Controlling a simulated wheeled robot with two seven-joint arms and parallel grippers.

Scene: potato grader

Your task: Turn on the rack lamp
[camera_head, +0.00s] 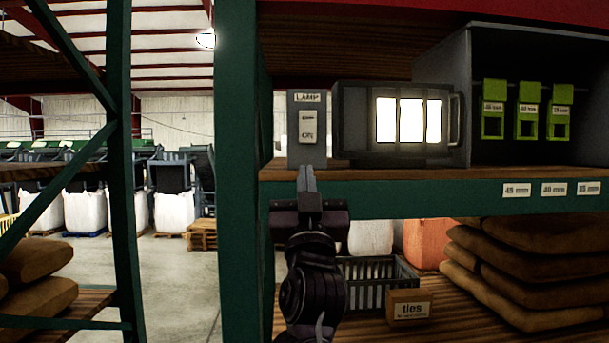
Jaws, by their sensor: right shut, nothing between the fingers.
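The rack lamp (350,126) is a dark grey housing on the upper shelf, with several bright white panels lit on its front. Left of it stands a grey switch box (307,153) labelled "LAMP", with a pale rocker switch (308,127) marked "ON" at its lower part. My right gripper (306,172) points upward just below the switch, in front of the lower part of the switch box. Its fingers are shut together and empty. I cannot tell whether the fingertips touch the box. My left gripper is not in view.
A green post (237,180) stands close left of the switch box. The shelf edge (420,199) runs behind my right gripper. Green tags (528,110) hang in a dark bin at right. Below are a grey crate (378,270), a "ties" box (409,304) and stacked sacks (530,270).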

